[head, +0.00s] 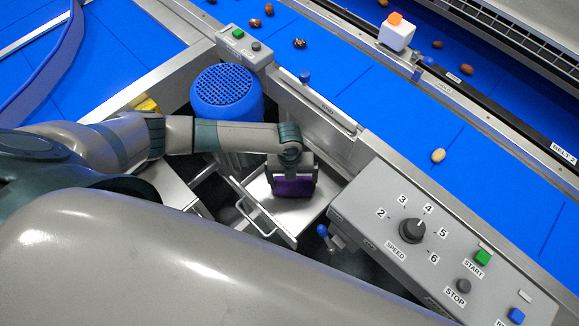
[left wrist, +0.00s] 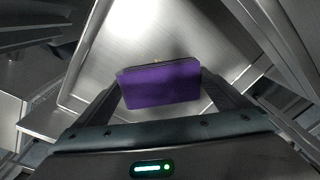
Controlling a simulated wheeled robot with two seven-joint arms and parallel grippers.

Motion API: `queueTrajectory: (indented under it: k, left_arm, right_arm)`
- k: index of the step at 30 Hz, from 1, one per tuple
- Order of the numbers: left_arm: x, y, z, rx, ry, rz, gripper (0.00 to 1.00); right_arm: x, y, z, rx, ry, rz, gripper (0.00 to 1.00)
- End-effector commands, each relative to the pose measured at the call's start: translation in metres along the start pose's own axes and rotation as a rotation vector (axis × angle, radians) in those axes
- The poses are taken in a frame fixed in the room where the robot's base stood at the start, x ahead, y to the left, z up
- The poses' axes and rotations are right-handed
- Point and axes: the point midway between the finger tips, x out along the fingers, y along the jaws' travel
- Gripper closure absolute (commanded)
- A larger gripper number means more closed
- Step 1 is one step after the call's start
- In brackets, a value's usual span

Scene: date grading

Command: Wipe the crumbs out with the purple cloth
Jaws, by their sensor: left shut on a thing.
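My left gripper (head: 292,184) is shut on the purple cloth (head: 292,187), a folded block between its fingers. The cloth also shows in the left wrist view (left wrist: 160,86), with a finger on each side of it. The gripper and cloth are over an open metal tray (head: 255,208) with a wire handle; I cannot tell whether the cloth touches the tray floor. In the left wrist view the tray floor (left wrist: 165,35) looks bare, apart from a tiny yellowish speck at the cloth's top edge. Crumbs under the cloth would be hidden. My right gripper is not in view.
A blue ridged motor cover (head: 226,88) stands behind the tray. A grey control panel (head: 365,215) with a speed knob is to its right, beside a blue-tipped lever (head: 322,230). A blue belt (head: 400,135) carrying several dates runs beyond.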

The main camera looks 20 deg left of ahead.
Motion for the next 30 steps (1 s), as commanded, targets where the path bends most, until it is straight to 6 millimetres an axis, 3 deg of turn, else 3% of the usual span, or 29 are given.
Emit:
queueTrajectory:
  k: [4, 20, 30]
  left_arm:
    - [0.003, -0.01, -0.012, 0.002, 0.01, -0.007, 0.37]
    - [0.006, -0.017, -0.022, 0.003, 0.019, -0.012, 0.37]
    - [0.006, -0.032, -0.039, 0.004, 0.021, -0.011, 0.37]
  right_arm:
    - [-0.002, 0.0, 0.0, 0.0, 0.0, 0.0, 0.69]
    - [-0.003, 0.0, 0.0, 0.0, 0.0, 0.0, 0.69]
    - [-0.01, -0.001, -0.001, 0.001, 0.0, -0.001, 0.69]
